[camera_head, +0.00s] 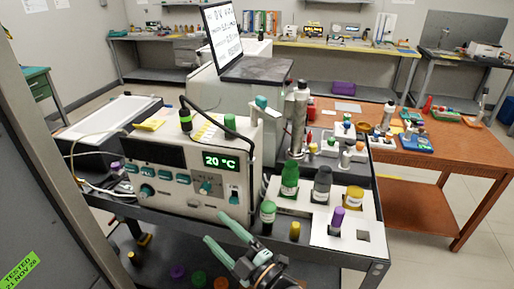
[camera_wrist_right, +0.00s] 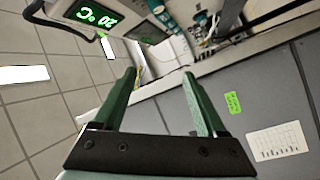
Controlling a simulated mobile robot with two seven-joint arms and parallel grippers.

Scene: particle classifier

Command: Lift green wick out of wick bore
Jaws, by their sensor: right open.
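A short green cylinder (camera_head: 230,121) stands upright on top of the white classifier housing (camera_head: 178,202), near its right end. It looks like the green wick, but I cannot be sure, and no bore opening can be made out around it. My right gripper (camera_head: 214,227) is open and empty in front of the housing, below and apart from the green cylinder. In the right wrist view its two green fingers (camera_wrist_right: 158,75) are spread with nothing between them. The housing's display (camera_wrist_right: 93,14) shows at the top left there. My left gripper is not in view.
A black-and-green fitting (camera_head: 185,120) with a black hose stands on the housing.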

